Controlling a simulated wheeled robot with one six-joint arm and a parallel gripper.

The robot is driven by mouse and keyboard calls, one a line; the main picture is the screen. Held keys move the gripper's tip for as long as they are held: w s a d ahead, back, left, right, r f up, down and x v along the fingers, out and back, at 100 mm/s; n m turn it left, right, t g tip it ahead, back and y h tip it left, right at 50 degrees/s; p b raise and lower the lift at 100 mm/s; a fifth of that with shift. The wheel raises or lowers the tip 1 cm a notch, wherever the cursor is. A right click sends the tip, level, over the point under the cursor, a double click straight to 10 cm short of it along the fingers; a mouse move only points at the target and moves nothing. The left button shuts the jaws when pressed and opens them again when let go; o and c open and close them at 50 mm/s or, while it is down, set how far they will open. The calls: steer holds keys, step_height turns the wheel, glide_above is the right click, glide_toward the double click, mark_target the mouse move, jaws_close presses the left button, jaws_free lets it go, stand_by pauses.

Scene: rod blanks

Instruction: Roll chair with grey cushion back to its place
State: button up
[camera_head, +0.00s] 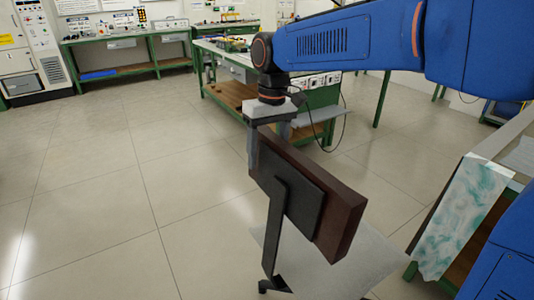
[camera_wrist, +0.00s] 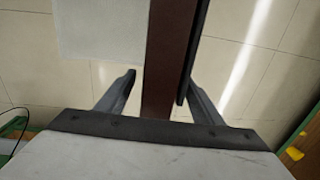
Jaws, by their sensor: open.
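The chair has a dark brown backrest (camera_head: 342,222) with a black plate and bar (camera_head: 284,220) on its rear side. Its pale grey cushion (camera_head: 335,262) shows low in the head view, partly hidden by the backrest. My gripper (camera_head: 268,148) points down at the left end of the backrest's top edge. In the wrist view the backrest (camera_wrist: 170,55) runs between the two fingers of my gripper (camera_wrist: 160,82), with visible gaps on both sides. The fingers are open and not closed on it. The grey cushion (camera_wrist: 100,30) also shows there at upper left. Most of the chair's base is out of view.
A green-framed workbench (camera_head: 225,85) stands behind my gripper, with a cable hanging near it. Another bench (camera_head: 480,185) with a marbled teal-white sheet (camera_head: 465,215) is close on the right. More benches and a cabinet line the back. The tiled floor (camera_head: 110,200) at left is clear.

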jaws_close()
steer(key=s+d, duration=0.6)
steer(key=d, duration=0.3)
steer(key=s+d, duration=0.6)
steer(key=d, duration=0.3)
steer(key=shift+s+d, duration=0.2)
steer(key=shift+d, duration=0.05)
stand_by(0.7)
steer(key=shift+f, duration=0.1)
